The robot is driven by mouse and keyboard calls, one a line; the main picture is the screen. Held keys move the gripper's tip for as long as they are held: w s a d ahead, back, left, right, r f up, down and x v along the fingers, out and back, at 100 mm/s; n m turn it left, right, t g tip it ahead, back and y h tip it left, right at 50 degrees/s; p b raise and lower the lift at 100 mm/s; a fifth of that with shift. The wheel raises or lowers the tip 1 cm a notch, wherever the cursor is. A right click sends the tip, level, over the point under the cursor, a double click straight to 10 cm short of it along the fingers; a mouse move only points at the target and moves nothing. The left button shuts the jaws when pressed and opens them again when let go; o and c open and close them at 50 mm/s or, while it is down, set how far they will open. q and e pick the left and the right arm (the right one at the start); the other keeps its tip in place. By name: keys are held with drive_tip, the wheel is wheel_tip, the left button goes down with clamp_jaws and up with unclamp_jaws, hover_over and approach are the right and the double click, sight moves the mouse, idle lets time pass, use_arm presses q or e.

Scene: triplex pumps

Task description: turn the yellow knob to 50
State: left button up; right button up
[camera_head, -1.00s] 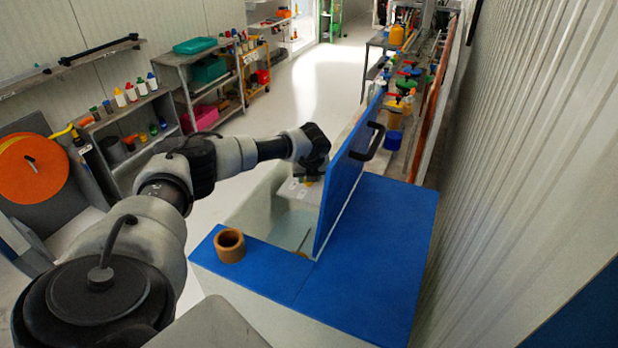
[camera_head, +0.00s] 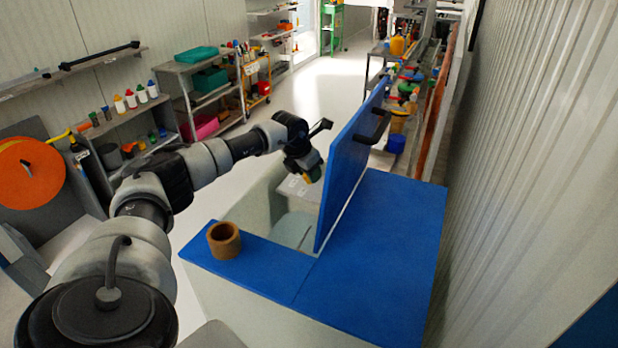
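My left arm comes in from the left and reaches over the white chest with the blue top. My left gripper (camera_head: 312,172) is at its end, beside the raised blue lid (camera_head: 345,170). A small yellow and green piece shows at the gripper's tip; I cannot tell whether it is the yellow knob or part of the gripper. The fingers are too small and hidden to tell if they are open or shut. No dial or number 50 can be made out. My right gripper is not in view.
A brown ring (camera_head: 224,240) stands on the blue top (camera_head: 380,240) at the front left. A black handle (camera_head: 372,127) sticks out from the lid. A corrugated wall (camera_head: 540,150) closes off the right. An orange disc (camera_head: 30,172) and shelves stand at the left.

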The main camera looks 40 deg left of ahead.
use_arm(q)
drive_tip(key=m+h+b, duration=0.1)
drive_tip(key=m, duration=0.1)
drive_tip(key=m+h+b, duration=0.1)
drive_tip(key=m, duration=0.2)
drive_tip(key=shift+w+a+m+g+b, duration=0.1)
drive_tip(key=shift+m+g+b, duration=0.2)
drive_tip(key=shift+b, duration=0.1)
drive_tip(key=m+g+h+b, duration=0.1)
drive_tip(key=m+b, duration=0.1)
drive_tip(key=m, duration=0.2)
drive_tip(key=shift+m, duration=0.4)
drive_tip(key=shift+r+g+h, duration=0.1)
drive_tip(key=shift+g+h, duration=0.2)
drive_tip(key=o, duration=0.9)
drive_tip(key=shift+a, duration=0.1)
drive_tip(key=b+v, duration=0.1)
drive_tip(key=v, duration=0.9)
drive_tip(key=shift+r, duration=0.35)
